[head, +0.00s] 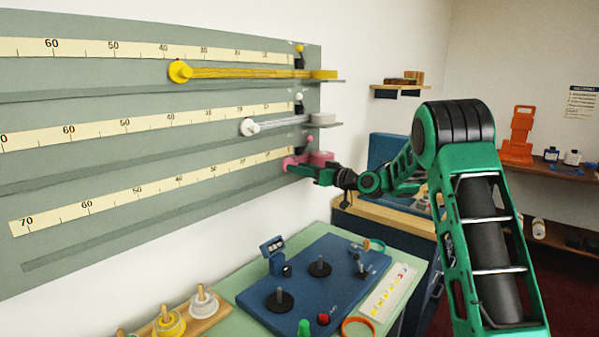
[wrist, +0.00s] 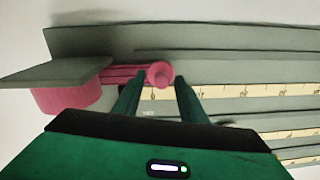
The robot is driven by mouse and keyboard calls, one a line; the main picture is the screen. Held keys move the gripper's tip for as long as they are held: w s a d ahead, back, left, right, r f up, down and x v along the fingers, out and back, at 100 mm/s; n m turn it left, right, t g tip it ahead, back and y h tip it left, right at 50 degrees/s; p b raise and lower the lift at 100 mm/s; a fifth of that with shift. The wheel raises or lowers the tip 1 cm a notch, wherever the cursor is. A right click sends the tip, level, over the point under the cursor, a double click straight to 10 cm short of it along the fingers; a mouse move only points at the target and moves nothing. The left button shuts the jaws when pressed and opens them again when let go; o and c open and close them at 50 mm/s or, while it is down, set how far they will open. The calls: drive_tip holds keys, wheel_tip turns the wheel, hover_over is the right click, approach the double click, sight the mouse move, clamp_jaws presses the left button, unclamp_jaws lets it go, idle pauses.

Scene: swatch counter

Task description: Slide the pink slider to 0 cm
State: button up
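The pink slider (wrist: 158,74) is a round knob on the lowest rail, near the right, low-number end of its cream scale (head: 150,190). A short pink band joins it to the pink spool (wrist: 72,98) at the board's edge; this spool also shows in the head view (head: 320,157). My gripper (wrist: 160,80) has one finger on each side of the slider, with no clear gap beside it. In the head view my gripper (head: 303,171) covers part of the slider.
A yellow slider (head: 180,72) and a white slider (head: 249,127) sit on the rails above, bands stretched to their spools. Below, a blue board (head: 300,290) with pegs and a wooden strip with ring stacks (head: 170,322) stand on the counter. An orange stand (head: 518,135) is at right.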

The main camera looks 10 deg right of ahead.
drive_tip(key=shift+w+a, duration=0.25)
drive_tip(key=shift+w, duration=0.05)
drive_tip(key=shift+c, duration=0.7)
clamp_jaws()
drive_tip(key=shift+w+d+r, duration=0.1)
drive_tip(key=shift+w+d, duration=0.2)
drive_tip(key=shift+d, duration=0.2)
drive_tip(key=shift+w+d, duration=0.3)
drive_tip(key=shift+d, duration=0.2)
drive_tip(key=shift+o, duration=0.7)
unclamp_jaws()
drive_tip(key=shift+w+d, duration=0.1)
drive_tip(key=v, duration=1)
drive_tip(key=shift+s, duration=0.35)
